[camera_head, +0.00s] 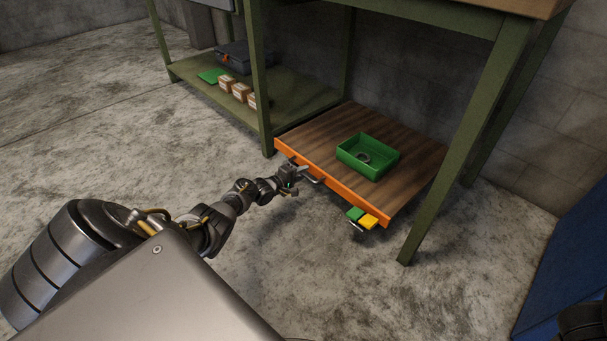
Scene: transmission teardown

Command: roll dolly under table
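The dolly (405,190) is a low flat cart with a brown wooden deck and an orange front edge. Most of it lies under the green-legged table (432,19), between the table's legs, with its front edge near the front legs. A green bin (375,168) with a small ring-like part inside stands on the deck. My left gripper (304,175) is at the left part of the orange edge, by a dark handle (313,180). Whether its fingers are closed on the handle is too small to tell. My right gripper is not clearly seen; only a dark piece shows at the bottom right corner.
Green and yellow pedals (361,217) stick out below the dolly's front edge. A green lower shelf (185,68) at left holds several small boxes (238,90) and a dark case (232,55). A blue cabinet (572,265) stands at right. The concrete floor in front is clear.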

